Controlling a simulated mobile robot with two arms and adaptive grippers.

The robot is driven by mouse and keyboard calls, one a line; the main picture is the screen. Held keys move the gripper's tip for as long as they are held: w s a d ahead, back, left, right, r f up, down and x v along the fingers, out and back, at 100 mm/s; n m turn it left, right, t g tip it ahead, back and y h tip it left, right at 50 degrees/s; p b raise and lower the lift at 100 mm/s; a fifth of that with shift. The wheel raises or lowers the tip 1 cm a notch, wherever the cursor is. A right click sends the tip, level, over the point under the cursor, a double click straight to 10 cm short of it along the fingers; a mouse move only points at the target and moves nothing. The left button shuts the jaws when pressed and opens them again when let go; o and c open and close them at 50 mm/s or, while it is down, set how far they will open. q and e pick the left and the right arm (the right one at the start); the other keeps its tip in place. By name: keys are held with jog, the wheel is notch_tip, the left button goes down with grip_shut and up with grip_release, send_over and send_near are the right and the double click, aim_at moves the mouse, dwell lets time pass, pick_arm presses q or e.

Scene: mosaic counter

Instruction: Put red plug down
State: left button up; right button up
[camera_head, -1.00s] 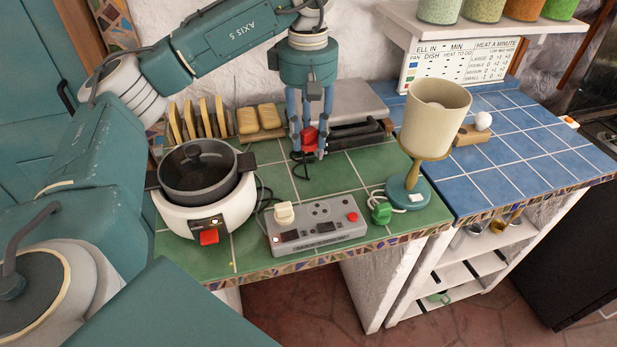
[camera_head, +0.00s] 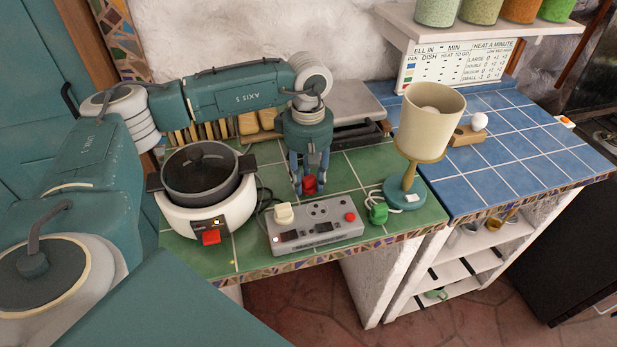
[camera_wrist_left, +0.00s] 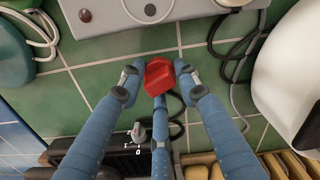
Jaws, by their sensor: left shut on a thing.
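The red plug (camera_head: 310,184) is between the fingertips of my left gripper (camera_head: 309,188), low over the green tiles behind the grey power strip (camera_head: 318,231). In the left wrist view the red plug (camera_wrist_left: 158,77) sits between the blue fingers of my left gripper (camera_wrist_left: 157,88), which are shut on it. A dark cord shows beside it. I cannot tell whether the plug touches the tiles. A cream plug (camera_head: 284,213) sits at the strip's left end, and a green plug (camera_head: 379,213) lies just right of the strip. My right gripper is not in view.
A white cooker (camera_head: 207,214) with a dark pot stands left. A lamp (camera_head: 408,190) with a teal base stands right. A dark appliance (camera_head: 357,135) and bread slices are behind.

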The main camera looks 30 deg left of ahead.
pick_arm(q)
jog(key=shift+f, duration=0.15)
jog(key=o, duration=1.2)
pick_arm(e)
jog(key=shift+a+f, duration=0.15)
